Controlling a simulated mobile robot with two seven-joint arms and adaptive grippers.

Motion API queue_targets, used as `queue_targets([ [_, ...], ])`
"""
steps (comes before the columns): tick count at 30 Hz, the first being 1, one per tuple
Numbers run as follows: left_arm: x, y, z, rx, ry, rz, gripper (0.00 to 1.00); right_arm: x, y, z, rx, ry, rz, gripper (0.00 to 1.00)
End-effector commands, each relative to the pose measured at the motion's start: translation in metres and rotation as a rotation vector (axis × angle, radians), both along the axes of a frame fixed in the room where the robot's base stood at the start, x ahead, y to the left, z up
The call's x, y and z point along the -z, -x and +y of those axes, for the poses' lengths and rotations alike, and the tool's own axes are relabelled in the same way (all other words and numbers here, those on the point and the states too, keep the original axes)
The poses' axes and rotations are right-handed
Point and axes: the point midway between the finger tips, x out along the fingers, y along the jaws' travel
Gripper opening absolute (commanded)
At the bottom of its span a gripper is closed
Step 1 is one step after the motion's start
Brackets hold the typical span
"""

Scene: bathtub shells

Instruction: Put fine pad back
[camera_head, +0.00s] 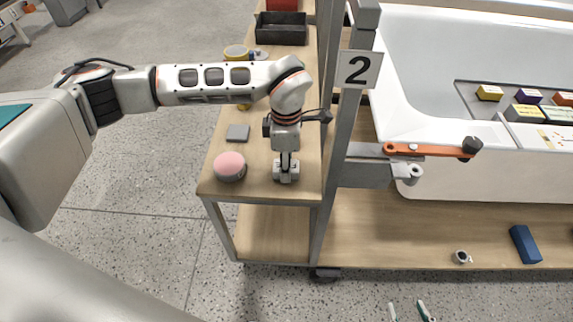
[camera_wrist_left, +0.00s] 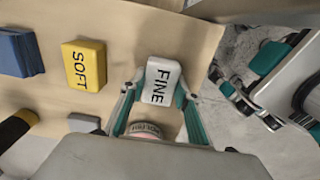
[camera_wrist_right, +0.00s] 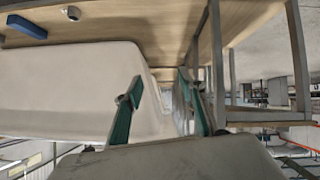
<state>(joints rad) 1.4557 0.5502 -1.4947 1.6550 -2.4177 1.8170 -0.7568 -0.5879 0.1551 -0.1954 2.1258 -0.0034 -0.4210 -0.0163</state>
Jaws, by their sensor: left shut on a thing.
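In the left wrist view, a white pad marked FINE (camera_wrist_left: 162,82) lies between the teal fingertips of my left gripper (camera_wrist_left: 160,92). The gripper is shut on it, fingers along its sides. The wooden board (camera_wrist_left: 120,20) is behind it; I cannot tell whether they touch.
A yellow SOFT pad (camera_wrist_left: 84,66) and a blue block (camera_wrist_left: 18,53) lie left of the FINE pad. A round labelled thing (camera_wrist_left: 145,130) is partly hidden below. A tray (camera_head: 470,93) of pads is in the tub. A jointed arm (camera_head: 215,82) reaches over the left bench.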

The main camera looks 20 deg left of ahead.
Motion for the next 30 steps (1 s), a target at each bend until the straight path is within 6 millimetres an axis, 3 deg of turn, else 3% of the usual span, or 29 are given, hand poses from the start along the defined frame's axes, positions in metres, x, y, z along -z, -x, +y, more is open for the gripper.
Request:
queue_targets([
  [5,0.003,0.000,0.000,0.000,-0.001,0.001,0.11,-0.001,0.000,0.000,0.001,-0.001,0.000,0.40],
  [6,0.002,0.000,0.000,0.000,0.000,0.001,0.42,0.000,0.001,0.000,0.000,-0.001,0.002,0.40],
  [7,0.002,0.000,0.000,0.000,-0.001,0.001,0.48,0.001,0.002,0.000,0.001,-0.001,0.003,0.40],
  [20,-0.004,0.000,0.000,0.001,0.001,-0.001,0.48,0.008,0.009,0.002,0.010,-0.007,0.025,0.40],
  [30,-0.069,-0.002,0.000,0.000,0.000,-0.008,0.48,-0.004,0.003,-0.002,0.014,-0.001,0.008,0.40],
])
